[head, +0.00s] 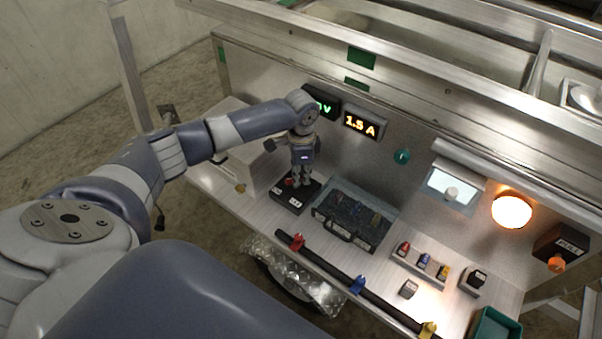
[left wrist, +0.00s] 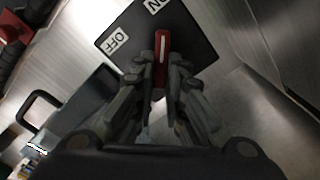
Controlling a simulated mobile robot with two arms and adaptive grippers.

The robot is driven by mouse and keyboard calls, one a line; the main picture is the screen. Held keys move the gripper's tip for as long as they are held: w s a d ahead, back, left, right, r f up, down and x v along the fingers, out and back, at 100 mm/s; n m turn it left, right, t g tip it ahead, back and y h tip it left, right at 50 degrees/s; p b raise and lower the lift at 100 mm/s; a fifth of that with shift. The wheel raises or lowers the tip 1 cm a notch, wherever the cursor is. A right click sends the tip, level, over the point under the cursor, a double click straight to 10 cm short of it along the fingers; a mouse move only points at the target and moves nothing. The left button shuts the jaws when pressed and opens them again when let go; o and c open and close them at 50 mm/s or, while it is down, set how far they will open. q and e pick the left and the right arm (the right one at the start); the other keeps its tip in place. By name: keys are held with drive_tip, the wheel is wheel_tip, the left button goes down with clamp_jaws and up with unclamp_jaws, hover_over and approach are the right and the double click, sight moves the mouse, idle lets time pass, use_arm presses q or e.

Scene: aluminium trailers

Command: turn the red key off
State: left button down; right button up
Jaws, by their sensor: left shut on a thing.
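The black switch box (head: 284,201) stands on the bench under my left gripper (head: 299,181). In the left wrist view, the box (left wrist: 200,38) carries a white OFF label (left wrist: 118,40) and a white ON label (left wrist: 155,5). The red key (left wrist: 162,46), with a pale stripe along its top, stands on the box between the fingertips of my left gripper (left wrist: 161,72), which is shut on it. The fingers hide the key's lower part. My right gripper is not in view.
A black bar with coloured clamps (head: 328,262) runs along the bench front. A light-coloured cabinet (head: 232,150) stands left. A lit 1.5 A display (head: 362,123) is on the back panel.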

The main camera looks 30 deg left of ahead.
use_arm(q)
drive_tip(key=shift+r+n+p, duration=0.15)
drive_tip(key=shift+n+p, duration=0.25)
drive_tip(key=shift+p, duration=0.2)
drive_tip(key=n+p, duration=0.4)
drive_tip(key=p, duration=0.1)
drive_tip(key=n+p, duration=0.2)
drive_tip(key=shift+w+a+n+p, duration=0.2)
drive_tip(key=shift+a+n+p, duration=0.1)
drive_tip(key=shift+a+n, duration=0.1)
drive_tip(key=n+p, duration=0.2)
drive_tip(key=n, duration=0.1)
drive_tip(key=n+p, duration=0.2)
drive_tip(key=shift+a, duration=0.35)
drive_tip(key=shift+s+a+n+p, duration=0.15)
drive_tip(key=shift+n+p, duration=0.5)
drive_tip(key=shift+n, duration=0.6)
drive_tip(key=shift+w+a+n+p, duration=0.15)
drive_tip(key=shift+n+p, duration=0.5)
drive_tip(key=shift+n, duration=0.6)
drive_tip(key=shift+s, duration=0.1)
drive_tip(key=shift+a, duration=0.1)
drive_tip(key=c, duration=1.7)
unclamp_jaws()
drive_tip(key=shift+o, duration=0.3)
